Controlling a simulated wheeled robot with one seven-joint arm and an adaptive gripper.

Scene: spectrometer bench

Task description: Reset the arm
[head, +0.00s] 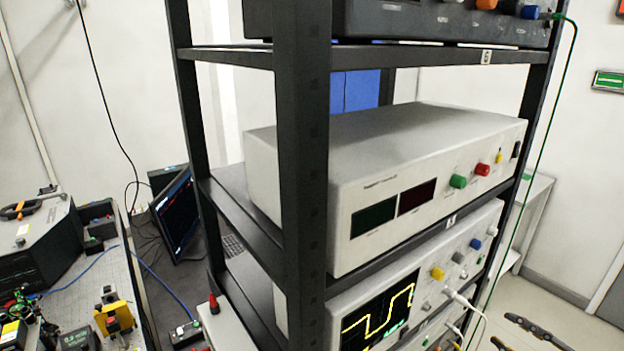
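My gripper (503,329) shows only in part at the bottom right corner of the head view. Two dark fingers with yellowish marks point up and to the left, and their tips are apart. Nothing is visible between them. The rest of my gripper and my arm are cut off by the frame's lower edge. The fingers appear to the right of the instrument rack's front, with floor behind them.
A black rack (303,180) holds a grey instrument (430,140) with coloured knobs and, lower, an oscilloscope (380,315). A green cable (541,130) hangs at its right. A cluttered optics bench (85,285) and a monitor (176,212) stand left. Floor (560,310) shows at right.

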